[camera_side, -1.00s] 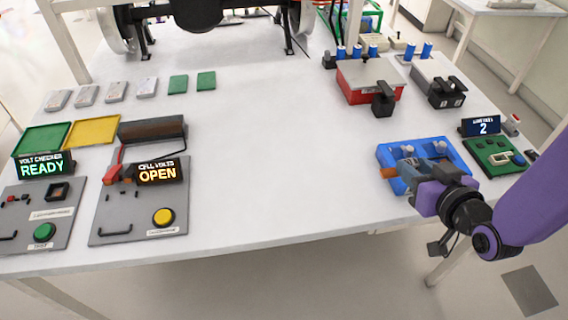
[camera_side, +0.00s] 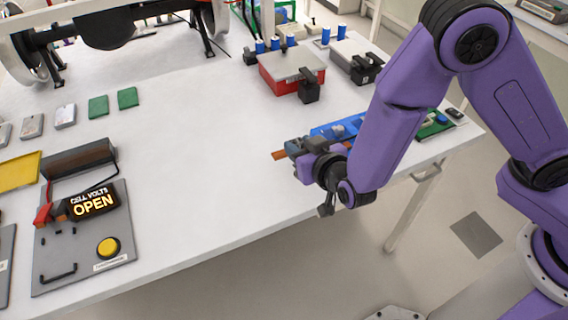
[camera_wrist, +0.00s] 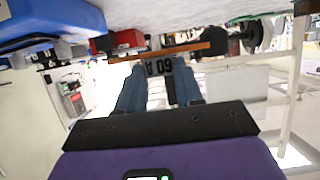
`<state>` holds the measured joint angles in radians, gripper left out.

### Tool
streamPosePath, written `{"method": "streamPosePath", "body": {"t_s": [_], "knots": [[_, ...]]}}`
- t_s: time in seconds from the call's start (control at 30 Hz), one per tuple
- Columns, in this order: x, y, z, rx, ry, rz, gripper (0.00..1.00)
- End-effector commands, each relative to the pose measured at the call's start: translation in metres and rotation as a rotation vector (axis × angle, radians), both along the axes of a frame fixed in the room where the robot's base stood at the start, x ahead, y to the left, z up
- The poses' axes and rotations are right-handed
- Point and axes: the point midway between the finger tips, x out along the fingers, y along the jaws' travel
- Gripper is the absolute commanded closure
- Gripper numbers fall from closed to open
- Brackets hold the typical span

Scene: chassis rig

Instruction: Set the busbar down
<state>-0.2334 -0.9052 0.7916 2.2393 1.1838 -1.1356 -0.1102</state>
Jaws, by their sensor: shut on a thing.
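The busbar is a flat copper-orange bar (camera_side: 279,155). One end sticks out to the left of my gripper (camera_side: 297,149) in the side view. In the wrist view the busbar (camera_wrist: 160,52) lies crosswise between my fingertips, and my gripper (camera_wrist: 160,66) is shut on it. My gripper is at the front left of the blue tray (camera_side: 322,131), low near the table's front edge. I cannot tell whether the bar touches the table. My arm hides much of the blue tray.
A red box (camera_side: 284,82) with a black clamp stands behind. A grey panel (camera_side: 75,255) with a yellow button and a display reading OPEN (camera_side: 95,202) is at the left. The white table (camera_side: 190,150) is clear between them. A green board (camera_side: 432,128) is partly behind my arm.

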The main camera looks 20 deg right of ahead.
Motion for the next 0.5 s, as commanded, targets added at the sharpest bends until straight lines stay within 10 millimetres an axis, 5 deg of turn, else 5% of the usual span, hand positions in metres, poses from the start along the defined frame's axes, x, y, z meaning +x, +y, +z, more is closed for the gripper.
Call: {"method": "streamPosePath", "body": {"t_s": [0.2,0.5], "knots": [[0.021,0.013,-0.032,-0.001,0.001,-0.001,0.97],[0.033,0.022,-0.049,-0.001,0.001,0.000,0.97]]}}
